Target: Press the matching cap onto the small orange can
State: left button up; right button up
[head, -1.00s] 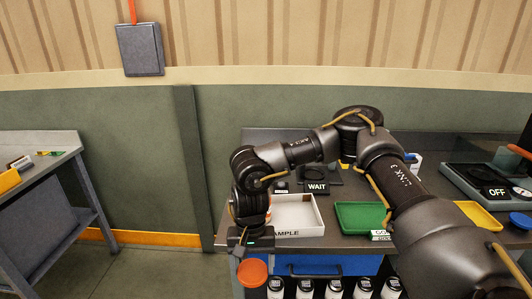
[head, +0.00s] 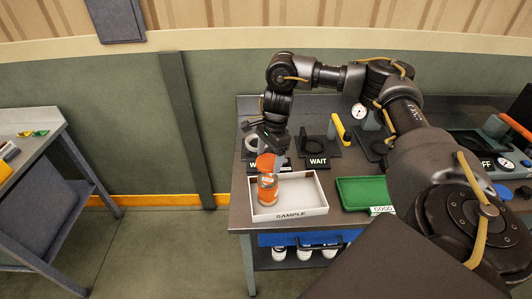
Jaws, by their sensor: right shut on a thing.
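The small orange can (head: 268,190) stands upright at the left side of the white tray (head: 303,212) marked SAMPLE. My right gripper (head: 268,147) is shut on an orange cap (head: 265,162). The cap shows just above the can's top and slightly left of it in the head view. I cannot tell whether cap and can touch. The gripper partly hides the cap's upper side. My left gripper is not in view.
Dark stands with WAIT signs (head: 317,162) are close behind the sample tray. A green tray (head: 365,190) marked GOOD lies to its right. My right arm spans the bench's right half. A side table (head: 38,150) stands far left, with open floor between.

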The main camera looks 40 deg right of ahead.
aim_at(268, 179)
jog(key=shift+d+f+b, duration=0.15)
jog(key=shift+f+b, duration=0.3)
jog(key=shift+f, duration=0.15)
notch_tip(268, 179, down, 4)
jog(key=b, duration=0.4)
jog(key=shift+f+b, duration=0.55)
jog(key=shift+f, duration=0.25)
pick_arm(q)
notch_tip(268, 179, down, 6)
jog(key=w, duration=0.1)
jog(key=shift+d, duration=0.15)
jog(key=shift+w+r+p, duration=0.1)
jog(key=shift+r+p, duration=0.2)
jog(key=shift+p, duration=0.05)
pick_arm(e)
jog(key=shift+a, duration=0.2)
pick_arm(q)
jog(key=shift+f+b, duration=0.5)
pick_arm(e)
jog(key=shift+f, duration=0.6)
jog(key=o, duration=1)
jog(key=shift+o, duration=0.2)
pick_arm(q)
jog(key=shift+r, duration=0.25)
pick_arm(e)
jog(key=shift+r, duration=0.25)
